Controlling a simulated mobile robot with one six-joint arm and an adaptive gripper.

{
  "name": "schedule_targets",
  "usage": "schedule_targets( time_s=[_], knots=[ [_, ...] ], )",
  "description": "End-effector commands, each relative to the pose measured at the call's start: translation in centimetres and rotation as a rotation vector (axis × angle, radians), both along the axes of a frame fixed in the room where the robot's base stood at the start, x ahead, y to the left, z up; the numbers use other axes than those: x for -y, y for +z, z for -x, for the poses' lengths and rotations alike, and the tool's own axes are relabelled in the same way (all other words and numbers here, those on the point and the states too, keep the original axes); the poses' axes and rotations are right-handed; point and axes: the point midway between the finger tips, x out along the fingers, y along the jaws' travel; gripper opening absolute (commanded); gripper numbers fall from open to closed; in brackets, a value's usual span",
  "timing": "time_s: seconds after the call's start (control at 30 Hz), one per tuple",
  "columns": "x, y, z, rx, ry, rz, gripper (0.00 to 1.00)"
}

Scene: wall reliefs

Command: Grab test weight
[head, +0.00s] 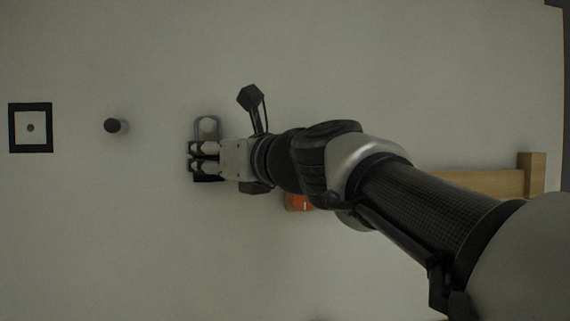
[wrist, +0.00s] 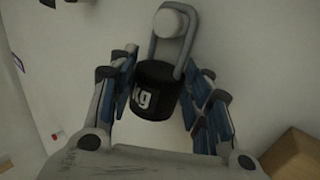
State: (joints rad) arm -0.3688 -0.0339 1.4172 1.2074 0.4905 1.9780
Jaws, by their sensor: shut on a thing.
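The test weight is a black cylinder marked "kg" with a grey loop handle. In the wrist view the weight (wrist: 154,92) sits between the fingers of my gripper (wrist: 160,95), which is shut on it. Its handle rises around a pale round peg (wrist: 172,22) on the wall, and the peg's end shows inside the loop. In the head view my gripper (head: 196,157) is at the weight, with the handle (head: 208,120) showing above the fingers. The fingers hide most of the black body there.
On the wall to the left are a bare dark peg (head: 115,126) and a black square frame (head: 30,149) with a dot in it. A wooden ledge (head: 480,183) and an orange thing (head: 298,203) lie partly behind my arm. The wall above is clear.

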Motion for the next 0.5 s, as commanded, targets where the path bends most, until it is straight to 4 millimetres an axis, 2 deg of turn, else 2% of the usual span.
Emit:
schedule_targets(
  time_s=[0.5],
  knots=[
    [0.19,0.97,0.60,0.008,-0.001,-0.004,0.00]
  ],
)
